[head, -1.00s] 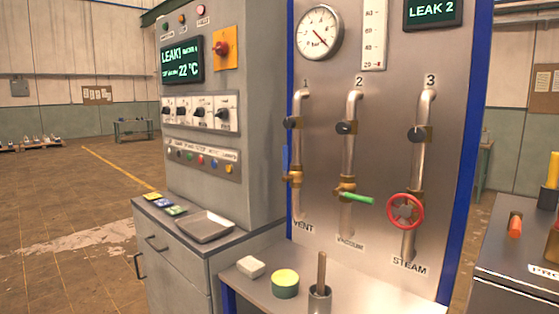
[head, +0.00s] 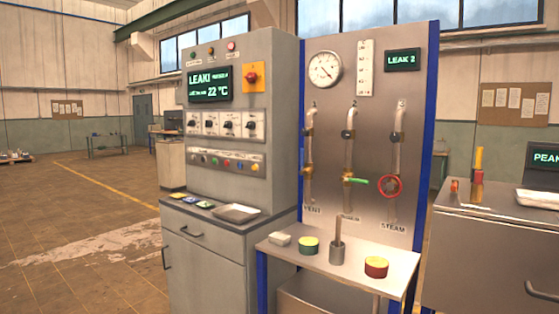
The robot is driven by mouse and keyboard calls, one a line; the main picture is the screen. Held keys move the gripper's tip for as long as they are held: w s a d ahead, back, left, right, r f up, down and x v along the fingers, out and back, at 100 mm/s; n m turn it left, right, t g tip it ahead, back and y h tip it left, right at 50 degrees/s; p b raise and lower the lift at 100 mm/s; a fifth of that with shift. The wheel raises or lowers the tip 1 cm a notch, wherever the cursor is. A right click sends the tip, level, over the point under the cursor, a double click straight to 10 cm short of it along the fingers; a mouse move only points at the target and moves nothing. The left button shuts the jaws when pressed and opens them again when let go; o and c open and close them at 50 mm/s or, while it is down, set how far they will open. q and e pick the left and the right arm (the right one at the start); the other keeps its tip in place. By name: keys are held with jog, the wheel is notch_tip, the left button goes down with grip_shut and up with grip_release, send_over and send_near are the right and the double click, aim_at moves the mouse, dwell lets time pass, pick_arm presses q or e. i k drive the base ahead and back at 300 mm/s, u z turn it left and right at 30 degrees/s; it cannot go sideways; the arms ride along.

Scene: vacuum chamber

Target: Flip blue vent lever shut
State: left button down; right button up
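The vent pipe (head: 309,140) is the leftmost of three pipes on the grey valve panel (head: 372,215), above the label VENT. Its brass valve (head: 308,171) sits low on the pipe. The blue vent lever is hard to tell from the panel's blue left post (head: 301,200) at this size; it seems to stand upright along the pipe's left side. The middle pipe has a green lever (head: 356,181) pointing right. The steam pipe has a red handwheel (head: 389,187). Neither of my grippers is in view.
A shelf (head: 290,257) below the panel holds a white block (head: 280,239), a green-yellow tin (head: 309,246), a rod in a cup (head: 337,250) and a red-yellow tin (head: 376,267). A control cabinet (head: 225,160) stands left, a metal cabinet (head: 490,255) right. Floor is open at left.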

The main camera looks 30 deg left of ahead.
aim_at(302, 157)
jog(key=u, duration=0.8)
jog(key=i, duration=1.45)
jog(key=z, duration=0.4)
